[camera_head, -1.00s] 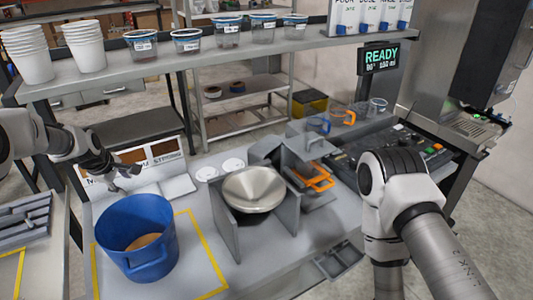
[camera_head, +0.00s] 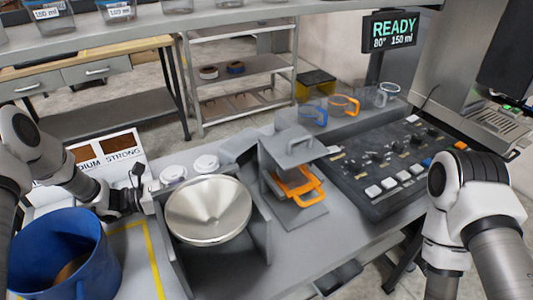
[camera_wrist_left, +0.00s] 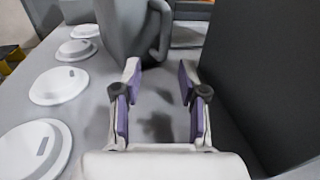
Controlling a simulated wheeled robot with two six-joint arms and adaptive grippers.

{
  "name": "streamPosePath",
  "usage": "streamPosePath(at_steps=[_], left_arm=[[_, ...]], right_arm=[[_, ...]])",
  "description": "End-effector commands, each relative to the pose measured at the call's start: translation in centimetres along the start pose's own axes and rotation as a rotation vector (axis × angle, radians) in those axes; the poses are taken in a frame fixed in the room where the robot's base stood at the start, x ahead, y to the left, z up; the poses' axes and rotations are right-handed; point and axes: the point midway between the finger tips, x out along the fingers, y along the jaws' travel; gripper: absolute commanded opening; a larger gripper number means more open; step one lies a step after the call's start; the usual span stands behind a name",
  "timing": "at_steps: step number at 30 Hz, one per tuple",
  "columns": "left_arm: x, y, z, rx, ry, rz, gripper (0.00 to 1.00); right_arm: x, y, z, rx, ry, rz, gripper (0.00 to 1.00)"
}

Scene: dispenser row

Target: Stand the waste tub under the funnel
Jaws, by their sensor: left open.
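The silver funnel (camera_head: 208,208) sits in a grey stand (camera_head: 258,225) with upright side panels. The space below it is mostly hidden. A grey tub with a side handle (camera_wrist_left: 125,28) stands ahead of my left gripper in the wrist view and looks like the waste tub. In the head view a grey shape (camera_head: 240,148) behind the funnel may be the same tub. My left gripper (camera_wrist_left: 158,88) is open and empty, its fingers either side of bare table short of the tub's handle. In the head view it is left of the funnel (camera_head: 142,192). My right gripper is out of view.
White lids (camera_wrist_left: 58,85) lie left of my left gripper. A dark panel (camera_wrist_left: 255,75) stands close on its right. A blue bucket (camera_head: 65,255) is at front left. An orange-handled part (camera_head: 298,187) and a button panel (camera_head: 385,160) lie to the right.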

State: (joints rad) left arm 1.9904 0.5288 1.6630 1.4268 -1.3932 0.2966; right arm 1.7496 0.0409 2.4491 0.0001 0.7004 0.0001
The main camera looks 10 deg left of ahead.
Motion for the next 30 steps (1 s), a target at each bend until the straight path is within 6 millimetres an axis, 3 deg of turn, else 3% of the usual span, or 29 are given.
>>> streamPosePath(at_steps=[15, 22, 23, 26, 30], left_arm=[[7.3, 0.2, 0.0, 0.000, -0.003, 0.002, 0.42], [7.7, 0.3, 0.0, -0.001, -0.004, 0.005, 0.42], [7.7, 0.3, 0.0, -0.001, -0.004, 0.005, 0.35], [7.7, 0.2, 0.0, -0.001, -0.004, 0.005, 0.00], [7.7, 0.2, 0.0, -0.001, -0.004, 0.004, 0.00]], right_arm=[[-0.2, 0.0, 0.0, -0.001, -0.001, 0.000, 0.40], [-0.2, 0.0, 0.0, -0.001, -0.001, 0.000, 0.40], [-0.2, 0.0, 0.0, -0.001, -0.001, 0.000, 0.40], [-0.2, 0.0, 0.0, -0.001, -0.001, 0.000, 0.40], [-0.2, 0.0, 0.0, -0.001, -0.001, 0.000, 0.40]])
